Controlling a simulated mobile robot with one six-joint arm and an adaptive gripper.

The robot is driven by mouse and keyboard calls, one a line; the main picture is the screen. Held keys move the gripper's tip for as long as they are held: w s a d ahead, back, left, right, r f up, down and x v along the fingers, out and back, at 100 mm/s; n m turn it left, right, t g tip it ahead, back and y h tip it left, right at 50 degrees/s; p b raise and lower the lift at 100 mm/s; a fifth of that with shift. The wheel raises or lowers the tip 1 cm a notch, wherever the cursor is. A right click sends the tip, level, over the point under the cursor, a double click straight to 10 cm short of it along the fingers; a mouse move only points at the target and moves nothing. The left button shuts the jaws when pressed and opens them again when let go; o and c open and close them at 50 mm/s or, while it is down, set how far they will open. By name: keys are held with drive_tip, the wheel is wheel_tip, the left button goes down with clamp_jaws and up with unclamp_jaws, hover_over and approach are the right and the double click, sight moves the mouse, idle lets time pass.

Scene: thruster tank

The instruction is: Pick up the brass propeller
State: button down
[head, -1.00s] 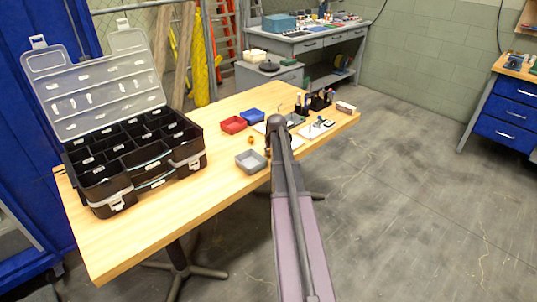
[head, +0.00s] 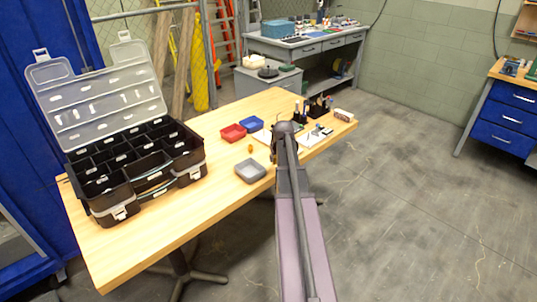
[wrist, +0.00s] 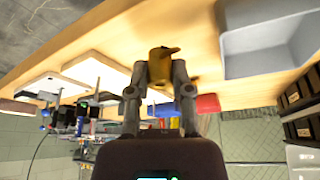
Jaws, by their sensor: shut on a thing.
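My gripper (wrist: 160,72) is shut on a brass-coloured piece, the brass propeller (wrist: 163,63), in the wrist view. The propeller sits between the two fingertips, with a pointed part sticking out to the right. In the head view my gripper (head: 273,156) hangs by the table's right-hand part, just right of the grey tray (head: 250,172).
A red tray (head: 233,132) and a blue tray (head: 251,123) stand further back. An open black toolbox (head: 137,170) fills the table's left. The table's front is clear.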

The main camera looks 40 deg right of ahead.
drive_tip(key=s+a+r, duration=0.1)
drive_tip(key=s, duration=1)
drive_tip(key=shift+s+p, duration=0.15)
drive_tip(key=shift+p, duration=0.3)
drive_tip(key=shift+r, duration=0.15)
drive_tip(key=shift+r+p, duration=0.4)
drive_tip(key=shift+p, duration=0.15)
